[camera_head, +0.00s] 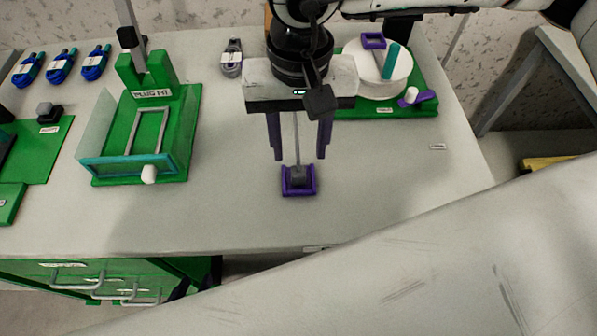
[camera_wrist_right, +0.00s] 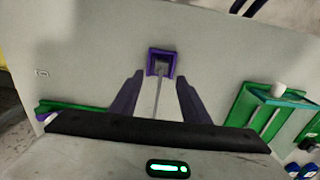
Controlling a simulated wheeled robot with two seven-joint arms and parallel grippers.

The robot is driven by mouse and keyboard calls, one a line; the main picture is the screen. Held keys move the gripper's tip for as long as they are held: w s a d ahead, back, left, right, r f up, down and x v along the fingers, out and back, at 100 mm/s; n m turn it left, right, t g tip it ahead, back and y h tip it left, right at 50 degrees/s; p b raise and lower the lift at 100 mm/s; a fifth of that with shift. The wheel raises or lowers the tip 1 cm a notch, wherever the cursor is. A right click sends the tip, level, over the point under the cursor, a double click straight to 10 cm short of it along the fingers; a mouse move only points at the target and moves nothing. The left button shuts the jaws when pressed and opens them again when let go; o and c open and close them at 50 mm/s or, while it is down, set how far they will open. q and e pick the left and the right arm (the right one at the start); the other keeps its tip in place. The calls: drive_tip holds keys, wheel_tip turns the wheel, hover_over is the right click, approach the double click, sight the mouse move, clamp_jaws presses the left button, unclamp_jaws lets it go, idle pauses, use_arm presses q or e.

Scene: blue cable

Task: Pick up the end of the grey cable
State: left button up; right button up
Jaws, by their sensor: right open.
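My right gripper (camera_head: 299,150) hangs over the middle of the table with its two purple fingers apart; they also show in the right wrist view (camera_wrist_right: 156,98). A thin grey cable (camera_head: 296,140) runs between the fingers without either visibly touching it. Its grey end piece (camera_head: 298,174) sits in a small purple square holder (camera_head: 299,192) on the table, just beyond the fingertips. The right wrist view shows the same holder (camera_wrist_right: 161,52) and cable (camera_wrist_right: 157,98). The cable's other end is hidden by the gripper. A coiled grey cable (camera_head: 232,60) lies further back. My left gripper is not seen.
A green fixture (camera_head: 182,125) with a teal front edge stands to the left. Behind right is a green base (camera_head: 428,98) with a white round drum (camera_head: 378,80). Several blue cable coils (camera_head: 60,65) lie far left. A pale surface fills the lower right.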

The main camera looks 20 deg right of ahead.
sight(298, 170)
drive_tip(key=shift+s+a+f, duration=0.15)
drive_tip(key=shift+f, duration=2.55)
clamp_jaws()
